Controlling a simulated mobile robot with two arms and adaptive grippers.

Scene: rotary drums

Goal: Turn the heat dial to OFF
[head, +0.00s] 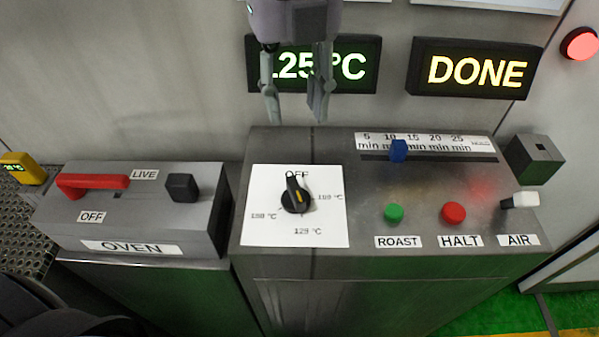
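The heat dial (296,198) is a black knob with an orange mark, on a white plate (268,228) on the right console. OFF is printed at the top of the plate, with temperature labels on the right, bottom and left. The knob's grip runs roughly up and down, its narrow end near OFF and the orange mark on its lower part. I cannot tell surely which end points. My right gripper (294,112) hangs above and behind the dial, apart from it, fingers spread and empty. It partly covers the lit temperature display (352,65). My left gripper is not in view.
Right of the dial are a blue slider (398,151), a green ROAST button (394,213), a red HALT button (453,212) and an AIR switch (520,201). The OVEN box (150,220) with a red lever (92,184) stands left. A DONE display (474,69) is behind.

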